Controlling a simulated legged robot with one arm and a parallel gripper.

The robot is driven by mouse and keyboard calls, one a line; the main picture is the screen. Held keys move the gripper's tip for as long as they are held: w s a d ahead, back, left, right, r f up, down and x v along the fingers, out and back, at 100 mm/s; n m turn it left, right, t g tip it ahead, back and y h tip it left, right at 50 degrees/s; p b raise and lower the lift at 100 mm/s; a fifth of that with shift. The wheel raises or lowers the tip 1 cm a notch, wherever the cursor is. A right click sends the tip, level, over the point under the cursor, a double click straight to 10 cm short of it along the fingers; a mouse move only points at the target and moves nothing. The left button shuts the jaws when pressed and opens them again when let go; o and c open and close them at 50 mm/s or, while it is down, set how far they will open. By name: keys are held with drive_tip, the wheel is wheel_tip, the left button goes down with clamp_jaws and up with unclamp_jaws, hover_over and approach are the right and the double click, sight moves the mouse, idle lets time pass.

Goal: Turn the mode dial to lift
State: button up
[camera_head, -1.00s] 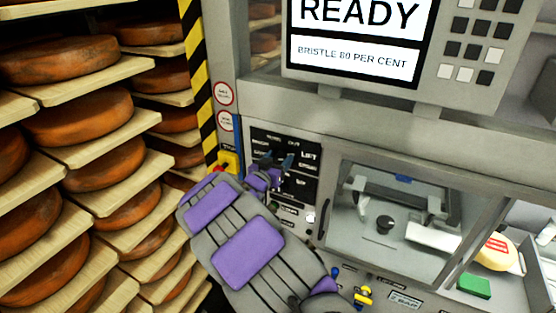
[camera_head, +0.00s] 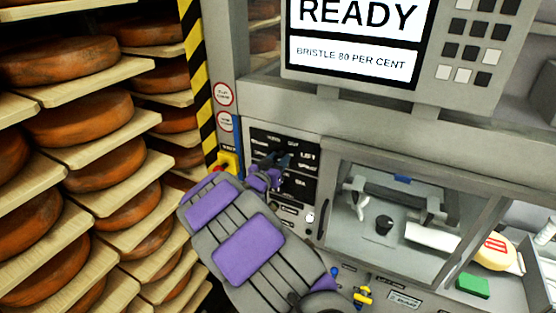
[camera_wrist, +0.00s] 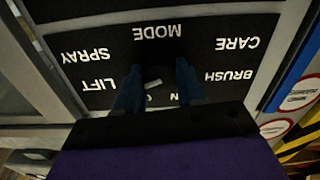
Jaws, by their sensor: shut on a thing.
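The mode dial (camera_wrist: 154,74) is a dark knob on a black panel (camera_wrist: 110,40) with white words, which appear upside down in the wrist view. MODE is above the dial, SPRAY and LIFT on the left, CARE and BRUSH on the right. My gripper (camera_wrist: 158,84) has its dark blue fingers on either side of the dial and is shut on it. A short pale mark shows between the fingers; I cannot tell for certain which word it points to. In the head view my gripper (camera_head: 277,162) reaches the panel, covering the dial; the LIFT label (camera_head: 308,155) is visible just right.
A screen (camera_head: 355,40) above reads READY and BRISTLE 80 PER CENT. A red and yellow switch (camera_head: 227,163) is close left of my gripper. A glass-fronted chamber (camera_head: 400,215) is on the right. Shelves of cheese wheels (camera_head: 80,120) fill the left.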

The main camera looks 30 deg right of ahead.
drive_tip(key=shift+n+p, duration=0.6)
drive_tip(key=shift+p, duration=0.4)
drive_tip(key=o, duration=1)
drive_tip(key=shift+w+a, duration=0.1)
drive_tip(key=shift+w, duration=0.05)
drive_tip(key=b+v, duration=0.1)
drive_tip(key=v, duration=1.6)
drive_tip(key=shift+a+f+b, duration=0.15)
drive_tip(key=shift+a+b, duration=0.1)
drive_tip(key=shift+b, duration=0.1)
